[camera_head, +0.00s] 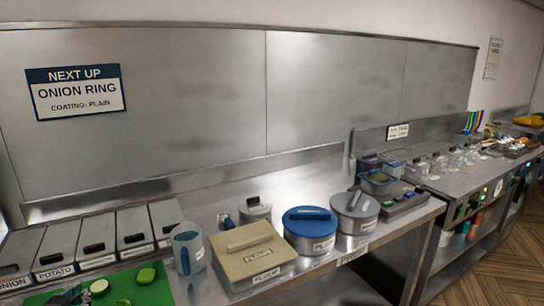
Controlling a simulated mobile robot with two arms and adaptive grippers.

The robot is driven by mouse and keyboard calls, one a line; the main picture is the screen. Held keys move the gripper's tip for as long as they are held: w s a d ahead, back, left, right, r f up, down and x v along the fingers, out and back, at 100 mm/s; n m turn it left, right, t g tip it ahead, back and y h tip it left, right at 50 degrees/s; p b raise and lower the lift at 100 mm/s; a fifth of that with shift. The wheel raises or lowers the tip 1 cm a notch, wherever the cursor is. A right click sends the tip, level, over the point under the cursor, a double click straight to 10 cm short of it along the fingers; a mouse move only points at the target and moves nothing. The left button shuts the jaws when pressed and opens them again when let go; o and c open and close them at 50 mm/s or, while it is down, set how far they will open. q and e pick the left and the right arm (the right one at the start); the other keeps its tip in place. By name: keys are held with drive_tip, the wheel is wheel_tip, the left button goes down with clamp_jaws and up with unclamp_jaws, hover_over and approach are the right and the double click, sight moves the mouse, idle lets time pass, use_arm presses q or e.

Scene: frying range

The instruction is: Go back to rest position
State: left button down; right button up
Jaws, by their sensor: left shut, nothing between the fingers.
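Only a small dark part of what seems to be my left gripper (75,293) shows at the bottom edge, over the green cutting board (152,290). It looks shut and empty, with no object seen in it. Most of it and its arm are out of frame. My right gripper is not in view.
Pale green cut pieces (99,287) lie on the board. Behind are labelled bins (55,251). To the right stand a clear jug (188,248), a square tan-lidded container (250,255), a blue-lidded pot (310,229) and a grey-lidded pot (355,212). A steel wall backs the counter.

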use_arm(q)
drive_tip(key=s+d+f+m+g+h, duration=0.25)
drive_tip(key=s+d+f+g, duration=0.25)
drive_tip(key=s+d+f, duration=0.65)
drive_tip(key=s+d+f+m+g+h, duration=0.25)
drive_tip(key=s+d+f+g, duration=0.25)
drive_tip(key=s+d+f, duration=0.65)
drive_tip(key=s+a+f+b, duration=0.1)
drive_tip(key=s+f+b, duration=0.1)
drive_tip(key=f, duration=1.2)
drive_tip(key=s+a+f+b, duration=0.1)
drive_tip(key=s+f+b, duration=0.1)
drive_tip(key=f, duration=1.2)
drive_tip(key=s+a+f+g+b, duration=0.2)
drive_tip(key=s+a+f+b, duration=0.1)
drive_tip(key=s+f, duration=1.3)
wheel_tip(320, 180, down, 2)
drive_tip(key=shift+s+a+n, duration=0.15)
drive_tip(key=shift+s+n, duration=0.1)
drive_tip(key=shift+n, duration=0.05)
